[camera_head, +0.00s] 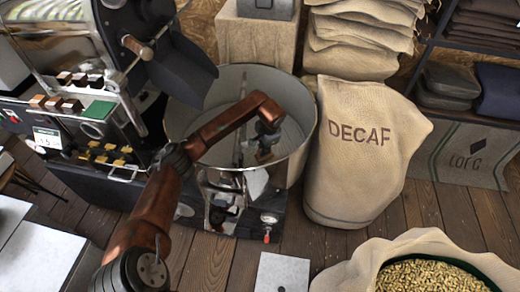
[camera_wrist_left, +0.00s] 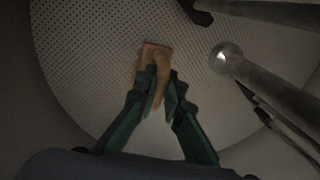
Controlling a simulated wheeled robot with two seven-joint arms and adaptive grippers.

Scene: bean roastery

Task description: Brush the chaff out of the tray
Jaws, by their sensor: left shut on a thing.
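The round metal tray (camera_head: 305,98) is the roaster's deep cooling pan. Its perforated floor (camera_wrist_left: 85,45) fills much of the left wrist view. My left arm reaches over the near rim, and my left gripper (camera_head: 265,150) is down inside the pan. In the left wrist view my left gripper (camera_wrist_left: 160,92) is shut on a small tan, wooden-looking brush (camera_wrist_left: 157,52), held over the perforated floor. Its bristles are hidden, and I cannot tell whether it touches the floor. I cannot make out chaff in the dim light. My right gripper is not in view.
Metal stirrer arms with a rounded knob (camera_wrist_left: 228,57) cross the pan close right of the brush. The roaster (camera_head: 110,115) stands left. A DECAF sack (camera_head: 355,160) stands close to the pan's right side. An open bean sack (camera_head: 345,275) is at front right.

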